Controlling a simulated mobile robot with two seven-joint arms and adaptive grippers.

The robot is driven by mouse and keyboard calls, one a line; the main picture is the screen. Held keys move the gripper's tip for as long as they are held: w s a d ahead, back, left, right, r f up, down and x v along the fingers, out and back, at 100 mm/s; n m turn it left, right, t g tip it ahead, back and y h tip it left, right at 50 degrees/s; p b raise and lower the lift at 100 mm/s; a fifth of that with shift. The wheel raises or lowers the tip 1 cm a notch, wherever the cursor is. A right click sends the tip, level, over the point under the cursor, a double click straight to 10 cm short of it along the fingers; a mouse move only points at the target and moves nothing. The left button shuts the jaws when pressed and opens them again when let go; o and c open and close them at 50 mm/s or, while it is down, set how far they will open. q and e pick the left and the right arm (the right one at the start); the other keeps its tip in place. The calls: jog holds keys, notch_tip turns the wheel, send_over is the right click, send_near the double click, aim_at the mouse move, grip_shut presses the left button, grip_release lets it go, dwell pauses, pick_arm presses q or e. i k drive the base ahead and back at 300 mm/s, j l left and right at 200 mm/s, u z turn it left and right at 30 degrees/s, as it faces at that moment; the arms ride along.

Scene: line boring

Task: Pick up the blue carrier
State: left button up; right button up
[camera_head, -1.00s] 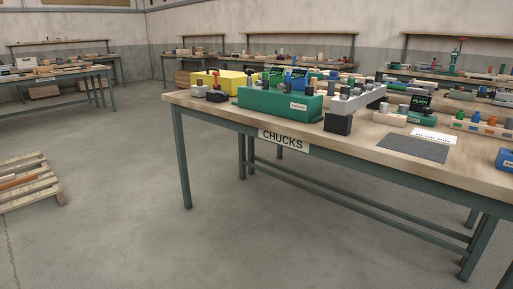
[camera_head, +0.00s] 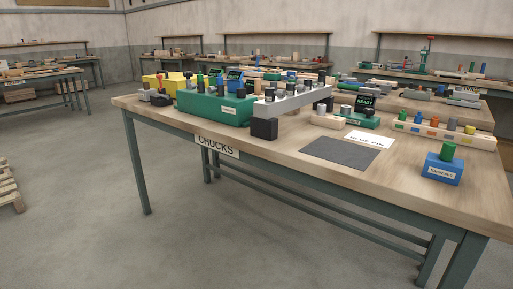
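A small blue block (camera_head: 441,170) with a white label sits near the right front edge of the table marked CHUCKS; it looks like the blue carrier, but its label is too small to read. A green cylinder (camera_head: 447,151) stands upright on its top. Neither of my grippers is in view.
The wooden table (camera_head: 395,195) has free room around the blue block. A dark mat (camera_head: 342,153) and a white BLUE PIN card (camera_head: 370,139) lie left of it. A rack with coloured spots (camera_head: 430,130) is behind. A green block (camera_head: 205,106) and grey bar (camera_head: 285,103) stand left.

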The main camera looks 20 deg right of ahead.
aim_at(451, 172)
jog(key=k+l, duration=0.1)
jog(key=l, duration=2.2)
jog(key=k+l, duration=0.15)
jog(key=l, duration=1)
